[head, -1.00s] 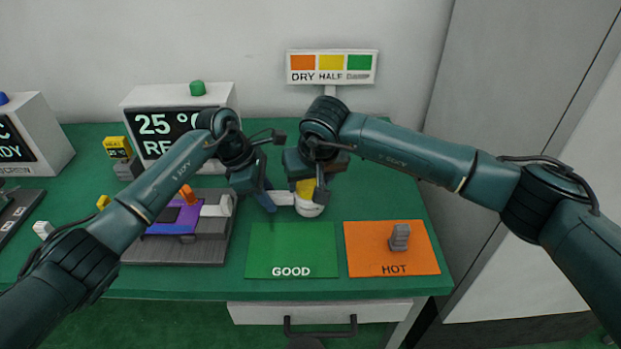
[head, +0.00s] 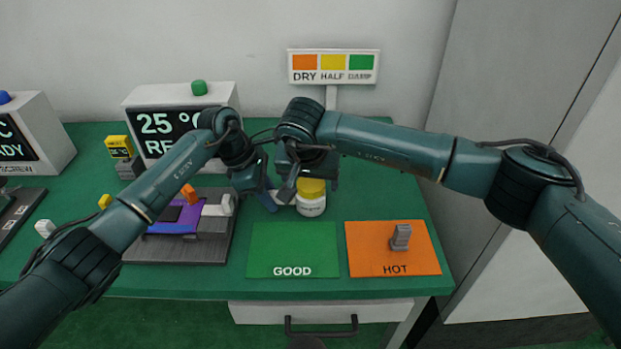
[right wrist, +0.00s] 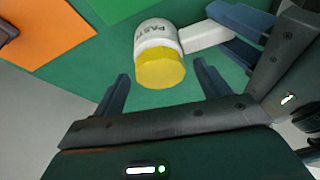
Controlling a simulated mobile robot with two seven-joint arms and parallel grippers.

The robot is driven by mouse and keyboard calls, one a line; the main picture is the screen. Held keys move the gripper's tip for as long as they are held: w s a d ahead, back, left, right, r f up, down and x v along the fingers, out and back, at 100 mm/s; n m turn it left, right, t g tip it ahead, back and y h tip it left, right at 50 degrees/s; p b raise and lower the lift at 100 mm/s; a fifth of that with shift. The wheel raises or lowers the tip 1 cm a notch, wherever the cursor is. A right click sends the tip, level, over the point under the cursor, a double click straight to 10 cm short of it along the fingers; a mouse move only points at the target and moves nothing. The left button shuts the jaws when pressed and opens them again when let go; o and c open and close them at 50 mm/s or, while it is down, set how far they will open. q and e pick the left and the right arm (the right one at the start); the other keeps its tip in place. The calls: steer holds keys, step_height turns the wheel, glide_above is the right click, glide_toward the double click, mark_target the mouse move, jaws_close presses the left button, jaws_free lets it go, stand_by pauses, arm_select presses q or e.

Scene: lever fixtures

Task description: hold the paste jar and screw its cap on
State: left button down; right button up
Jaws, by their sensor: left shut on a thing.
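The white paste jar (head: 311,207) stands upright in front of my grippers, with its yellow cap (head: 311,188) on top. The jar (right wrist: 157,33) and cap (right wrist: 160,68) also show in the right wrist view. A white block-like grip (right wrist: 206,37) reaches from the jar's side into my left gripper (head: 272,200), which is shut on it. My right gripper (head: 310,185) is above the jar. In the right wrist view its fingers (right wrist: 163,85) are apart, one on each side of the cap, with gaps visible. Whether the cap is fully seated cannot be told.
A green GOOD mat (head: 292,250) and an orange HOT mat (head: 370,255) with a grey block (head: 400,237) lie in front. A grey fixture (head: 215,250) stands left. A DRY/HALF/DAMP sign (head: 333,67) and a display box (head: 175,125) stand behind.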

mark_target(307, 180)
steer(key=shift+o, duration=1)
steer(key=shift+r, duration=1.55)
steer(key=n, duration=0.1)
steer(key=n+y, duration=0.1)
steer(key=n, duration=0.1)
steer(key=n+y, duration=0.1)
steer(key=n, duration=0.1)
steer(key=shift+d, duration=0.25)
steer(key=n+y, duration=0.1)
steer(key=n, duration=0.2)
steer(key=n+g+y, duration=0.1)
steer(key=n, duration=0.2)
steer(key=shift+w, duration=0.1)
steer(key=shift+f, duration=0.1)
